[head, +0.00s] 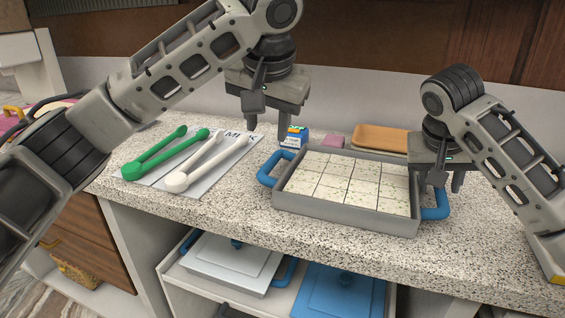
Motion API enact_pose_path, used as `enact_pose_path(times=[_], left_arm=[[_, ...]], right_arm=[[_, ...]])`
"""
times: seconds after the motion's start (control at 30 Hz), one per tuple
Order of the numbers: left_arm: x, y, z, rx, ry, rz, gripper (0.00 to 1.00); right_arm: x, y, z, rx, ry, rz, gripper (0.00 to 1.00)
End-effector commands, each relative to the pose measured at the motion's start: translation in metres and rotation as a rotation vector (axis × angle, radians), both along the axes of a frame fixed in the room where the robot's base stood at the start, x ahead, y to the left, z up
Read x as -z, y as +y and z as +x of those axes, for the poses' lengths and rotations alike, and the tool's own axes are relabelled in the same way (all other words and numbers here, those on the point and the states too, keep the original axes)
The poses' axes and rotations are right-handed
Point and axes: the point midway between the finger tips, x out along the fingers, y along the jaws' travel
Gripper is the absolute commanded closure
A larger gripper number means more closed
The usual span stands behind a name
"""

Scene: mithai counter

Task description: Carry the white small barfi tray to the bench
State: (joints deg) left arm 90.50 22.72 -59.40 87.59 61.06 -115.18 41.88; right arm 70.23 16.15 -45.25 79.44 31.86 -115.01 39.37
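A grey tray (345,212) filled with white barfi (350,182), cut in squares, sits on the speckled counter. It has a blue left handle (267,168) and a blue right handle (438,207). My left gripper (267,124) is open and empty, above the counter and up from the left handle. My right gripper (439,184) is open, its fingers pointing down at the tray's right end, just above or over the right handle. I cannot tell whether its fingers are around the handle.
Green tongs (165,155) and white tongs (208,163) lie on a mat at the left. A small blue box (294,137), a pink block (333,142) and a wooden board (382,138) stand behind the tray. A white lid (232,256) and a blue lid (340,292) show on the shelf below.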

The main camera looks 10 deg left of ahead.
Motion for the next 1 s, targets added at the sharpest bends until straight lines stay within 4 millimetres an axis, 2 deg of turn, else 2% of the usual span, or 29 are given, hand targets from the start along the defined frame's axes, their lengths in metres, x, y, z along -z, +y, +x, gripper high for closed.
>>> enact_pose_path(times=[0.7,1.0], left_arm=[[0.000,0.000,0.000,0.001,0.000,0.000,0.61],[0.000,0.000,0.000,0.001,0.000,0.000,0.61]], right_arm=[[-0.086,0.022,-0.033,0.004,-0.004,-0.002,0.61],[-0.102,0.027,-0.040,0.005,0.000,0.000,0.61]])
